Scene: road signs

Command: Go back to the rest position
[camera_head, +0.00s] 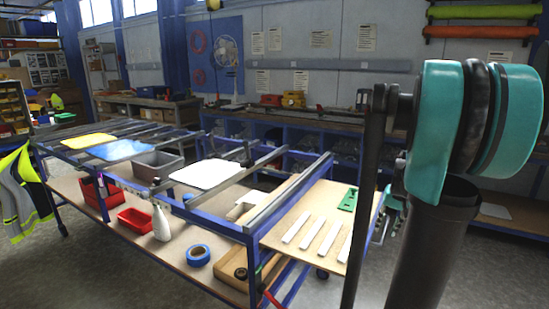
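My arm rises at the right of the head view, with teal and black joint parts and a dark tube below them. My gripper does not show clearly in this view, so I cannot see its fingers or anything in them. On the blue-framed table (215,226) to the left of my arm lie flat sign plates: a yellow one (88,141), a blue one (118,150) and a white one (206,174). A grey bin (158,165) sits among the rails between the blue and white plates.
The table's lower shelf holds red bins (135,220), a white spray bottle (161,222) and a blue tape roll (198,255). White strips (312,234) and a green piece (349,199) lie on the near right board. A workbench (290,118) runs along the back wall. Floor shows at the lower left.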

